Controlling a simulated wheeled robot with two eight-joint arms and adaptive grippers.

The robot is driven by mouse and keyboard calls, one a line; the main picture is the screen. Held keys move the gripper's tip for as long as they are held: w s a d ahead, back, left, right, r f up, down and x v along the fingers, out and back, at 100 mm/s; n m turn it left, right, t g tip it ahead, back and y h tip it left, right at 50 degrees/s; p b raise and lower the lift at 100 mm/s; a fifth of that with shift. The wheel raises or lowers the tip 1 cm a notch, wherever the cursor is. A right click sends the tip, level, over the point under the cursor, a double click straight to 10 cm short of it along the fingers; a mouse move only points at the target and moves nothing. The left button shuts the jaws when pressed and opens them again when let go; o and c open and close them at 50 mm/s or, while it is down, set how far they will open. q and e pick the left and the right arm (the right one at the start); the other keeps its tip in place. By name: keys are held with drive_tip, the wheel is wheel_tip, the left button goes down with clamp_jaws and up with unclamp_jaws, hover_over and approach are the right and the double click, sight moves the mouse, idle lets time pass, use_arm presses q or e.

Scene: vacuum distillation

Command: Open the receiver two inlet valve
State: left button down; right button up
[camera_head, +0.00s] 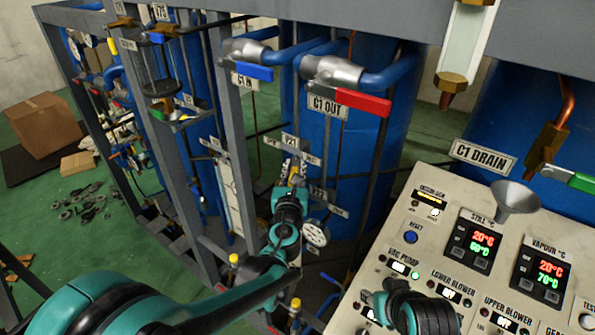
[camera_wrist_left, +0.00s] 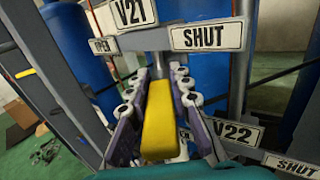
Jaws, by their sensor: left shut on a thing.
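A yellow valve handle (camera_wrist_left: 159,120) sits below the V21 plate (camera_wrist_left: 135,13) in the left wrist view, with an OPEN plate (camera_wrist_left: 103,45) at its left and a SHUT plate (camera_wrist_left: 208,37) at its right. The V21 plate also shows in the head view (camera_head: 290,141). My left gripper (camera_wrist_left: 159,100) has its purple-grey fingers on both sides of the handle and is shut on it. The handle points toward the wrist camera, between the two plates. In the head view my left gripper (camera_head: 290,180) reaches the frame under V21. My right arm's dark end shows at the bottom; its fingertips are not clear.
A V22 plate (camera_wrist_left: 236,132) and its SHUT plate (camera_wrist_left: 291,164) sit close at the lower right. A gauge (camera_head: 315,233) hangs beside my left wrist. Blue and red handled valves (camera_head: 345,98), grey posts and a control panel (camera_head: 450,215) surround the arm.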

wheel_tip(320, 180, down, 4)
drive_tip(key=b, duration=0.3)
drive_tip(key=shift+f+b, duration=0.7)
drive_tip(key=shift+b, duration=0.3)
use_arm(q)
drive_tip(key=shift+w+a+m+g+h+b, duration=0.1)
drive_tip(key=shift+w+a+m+g+h, duration=0.6)
drive_tip(key=shift+m+g+h, duration=1.85)
drive_tip(key=shift+w+a+m+g+h+b, duration=0.15)
drive_tip(key=shift+w+a+m+g+h, duration=0.5)
drive_tip(key=shift+m+g+h, duration=1.85)
drive_tip(key=shift+w+a+m+g+h+b, duration=0.1)
drive_tip(key=shift+w+a+m+g+h, duration=0.55)
drive_tip(key=shift+m+g+h, duration=1.85)
use_arm(e)
drive_tip(key=shift+f, duration=0.3)
use_arm(q)
drive_tip(key=shift+s+a+r+n+t+h, duration=0.1)
drive_tip(key=shift+s+a+n+t+h, duration=0.15)
drive_tip(key=shift+t+h, duration=0.35)
drive_tip(key=c, duration=1.4)
unclamp_jaws()
drive_tip(key=shift+d, duration=0.1)
drive_tip(key=shift+o, duration=0.2)
